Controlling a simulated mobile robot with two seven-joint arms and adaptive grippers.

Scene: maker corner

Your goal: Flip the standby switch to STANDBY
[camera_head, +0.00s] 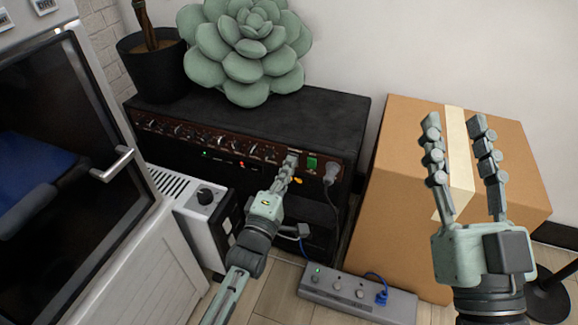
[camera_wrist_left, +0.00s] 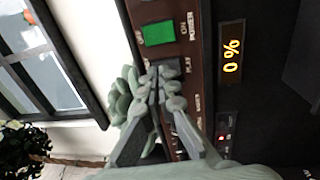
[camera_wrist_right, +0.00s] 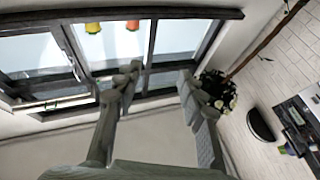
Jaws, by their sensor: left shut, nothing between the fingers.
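The black amplifier (camera_head: 330,110) stands against the wall, with a brown control panel along its front. The standby switch (camera_head: 291,157) is a small dark rocker left of the green power switch (camera_head: 312,162). In the left wrist view the standby switch (camera_wrist_left: 165,66) has a "PLAY" label beside it; its tilt is unclear. My left gripper (camera_head: 286,168) is shut and empty, its fingertips at the switch and partly covering it; whether they touch I cannot tell. The fingertips also show in the left wrist view (camera_wrist_left: 160,82). My right gripper (camera_head: 457,125) is open and empty before the cardboard box.
A cardboard box (camera_head: 405,170) stands right of the amplifier. A power strip (camera_head: 345,291) lies on the floor. A large succulent (camera_head: 245,65) and a pot (camera_head: 152,65) sit on top.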

